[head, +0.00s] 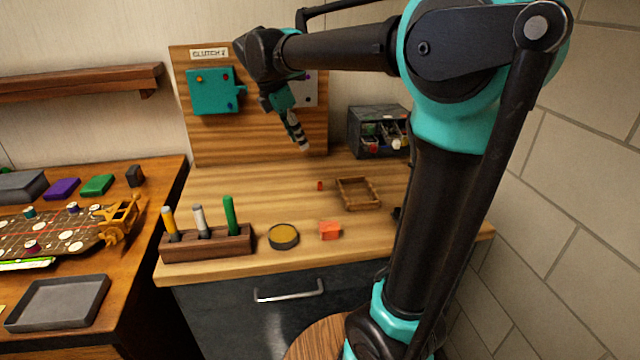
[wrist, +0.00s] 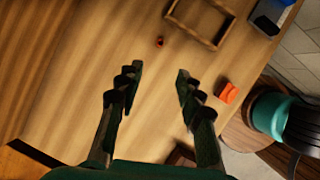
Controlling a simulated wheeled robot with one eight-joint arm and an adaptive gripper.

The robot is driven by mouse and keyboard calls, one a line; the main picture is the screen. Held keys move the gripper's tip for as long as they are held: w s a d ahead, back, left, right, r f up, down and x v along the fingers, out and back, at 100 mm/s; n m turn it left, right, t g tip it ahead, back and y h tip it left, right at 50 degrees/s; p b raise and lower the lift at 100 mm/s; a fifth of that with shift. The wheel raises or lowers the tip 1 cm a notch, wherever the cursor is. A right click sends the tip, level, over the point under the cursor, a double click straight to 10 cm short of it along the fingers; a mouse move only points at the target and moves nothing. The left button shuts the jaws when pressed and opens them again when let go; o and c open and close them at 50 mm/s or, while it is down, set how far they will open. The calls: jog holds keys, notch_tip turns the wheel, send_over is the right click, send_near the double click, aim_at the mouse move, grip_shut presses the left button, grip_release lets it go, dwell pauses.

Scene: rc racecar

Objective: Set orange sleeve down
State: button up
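A small orange-red sleeve (head: 320,186) stands on the wooden bench (head: 262,190), just left of a shallow wooden tray. It also shows in the wrist view (wrist: 159,42), ahead of my fingertips and apart from them. My gripper (wrist: 158,72) is open, with nothing between its fingers. In the head view my gripper (head: 302,146) hangs above the back of the bench, in front of the wooden backboard. An orange block (head: 329,231) lies near the bench's front edge; it also shows in the wrist view (wrist: 228,93), right of my fingers.
The wooden tray (head: 342,203) looks empty. A round dark tin (head: 284,237) and a wooden holder (head: 208,244) with pens stand at the front. A dark bin (head: 368,147) with several small items stands at the back right. The middle left of the bench is clear.

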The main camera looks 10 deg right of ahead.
send_near(321, 185)
jog(key=shift+n, duration=0.3)
jog(key=x, duration=0.8)
jog(key=shift+w+f, duration=0.1)
jog(key=shift+w, duration=0.3)
jog(key=shift+c, duration=0.6)
jog(key=c, duration=0.7)
jog(key=shift+r, duration=0.2)
